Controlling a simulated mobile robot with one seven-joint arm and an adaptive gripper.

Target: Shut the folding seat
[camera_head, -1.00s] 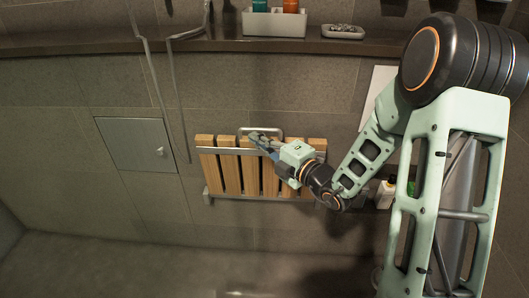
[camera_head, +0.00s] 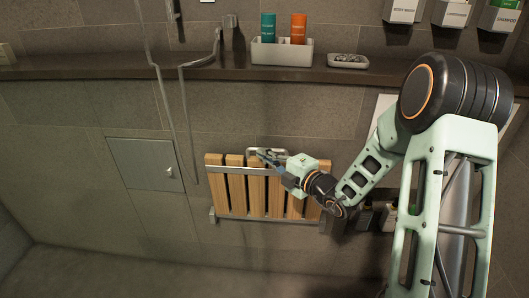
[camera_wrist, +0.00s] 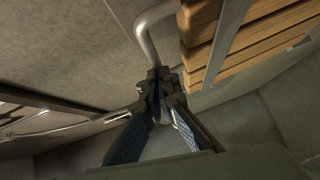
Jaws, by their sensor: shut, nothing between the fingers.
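The folding seat (camera_head: 232,192) has several upright wooden slats and metal cross rails. It stands raised, close to the tiled wall; I cannot tell whether it is fully flat against it. A metal loop handle (camera_head: 283,151) rises at its top edge. My gripper (camera_head: 262,156) is at the seat's top edge by the loop, with its fingers shut and empty. In the wrist view, my fingertips (camera_wrist: 160,78) are just below the bent metal bar (camera_wrist: 147,38), seemingly at or touching it. The slats (camera_wrist: 255,38) are to the right there.
A dark ledge (camera_head: 120,70) runs above the seat, with a tray of bottles (camera_head: 282,53) and a small dish (camera_head: 348,61). A hose (camera_head: 186,115) hangs left of the seat, beside a wall panel (camera_head: 145,165). The floor below is clear.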

